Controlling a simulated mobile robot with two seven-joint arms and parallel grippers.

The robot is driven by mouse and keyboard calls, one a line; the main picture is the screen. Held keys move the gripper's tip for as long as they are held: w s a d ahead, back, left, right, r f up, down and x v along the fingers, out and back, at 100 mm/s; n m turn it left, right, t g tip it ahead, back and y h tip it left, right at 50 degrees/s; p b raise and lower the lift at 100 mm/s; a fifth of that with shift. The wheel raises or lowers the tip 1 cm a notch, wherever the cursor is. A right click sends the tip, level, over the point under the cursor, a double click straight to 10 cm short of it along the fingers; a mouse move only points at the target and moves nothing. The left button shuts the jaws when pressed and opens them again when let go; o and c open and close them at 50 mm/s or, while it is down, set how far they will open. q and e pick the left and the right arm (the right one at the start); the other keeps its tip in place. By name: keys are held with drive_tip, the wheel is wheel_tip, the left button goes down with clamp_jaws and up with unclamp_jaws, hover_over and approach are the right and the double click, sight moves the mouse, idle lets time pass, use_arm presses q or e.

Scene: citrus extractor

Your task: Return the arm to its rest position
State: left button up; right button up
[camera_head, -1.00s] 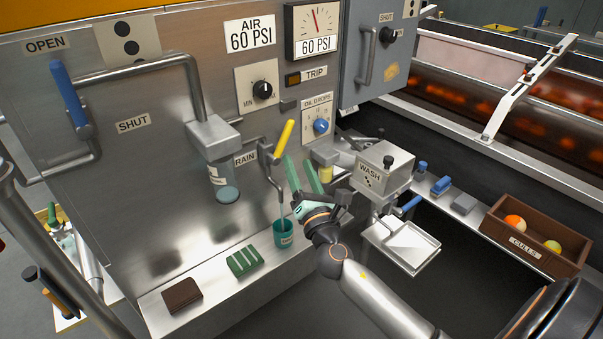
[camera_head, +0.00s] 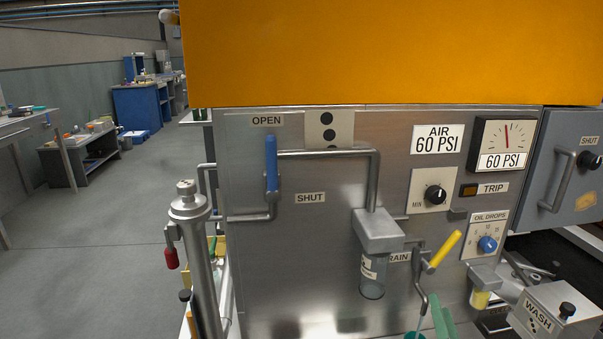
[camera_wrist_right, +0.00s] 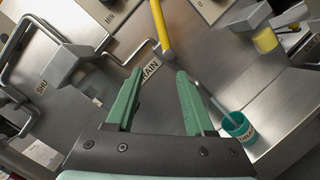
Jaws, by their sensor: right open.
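My right gripper (camera_wrist_right: 158,74) shows in the right wrist view with two green fingers apart and nothing between them. In the head view only a green finger tip of this right gripper (camera_head: 443,322) shows at the bottom edge; the rest of the arm is out of frame. The yellow drain handle (camera_head: 445,250) is just above it, and also shows in the wrist view (camera_wrist_right: 159,24), beyond the fingertips. A teal cup (camera_wrist_right: 238,127) stands right of the fingers in the wrist view, apart from them. My left gripper is not in view.
The steel panel (camera_head: 300,245) stands close in front, with a blue-handled lever (camera_head: 271,165) by the OPEN label and a clear bowl (camera_head: 372,276) hanging from a pipe. The WASH box (camera_head: 552,312) is at lower right. Open floor (camera_head: 100,240) lies at left.

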drive_tip(key=s+a+f+m+g+y, duration=0.25)
drive_tip(key=s+a+m+y, duration=0.65)
drive_tip(key=s+a+m, duration=0.75)
use_arm(q)
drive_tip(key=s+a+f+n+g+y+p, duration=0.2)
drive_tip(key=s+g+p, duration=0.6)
drive_tip(key=p, duration=1.4)
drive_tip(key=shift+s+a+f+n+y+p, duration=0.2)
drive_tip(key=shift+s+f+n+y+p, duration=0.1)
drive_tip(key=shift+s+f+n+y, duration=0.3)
use_arm(e)
drive_tip(key=s+d+f+m+g+h, duration=0.3)
drive_tip(key=s+d+m+g, duration=0.1)
drive_tip(key=g, duration=0.3)
drive_tip(key=shift+s+d+f+m, duration=0.15)
drive_tip(key=shift+s+d+m, duration=0.05)
drive_tip(key=shift+s+m, duration=0.4)
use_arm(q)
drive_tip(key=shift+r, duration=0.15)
use_arm(e)
drive_tip(key=shift+g, duration=0.25)
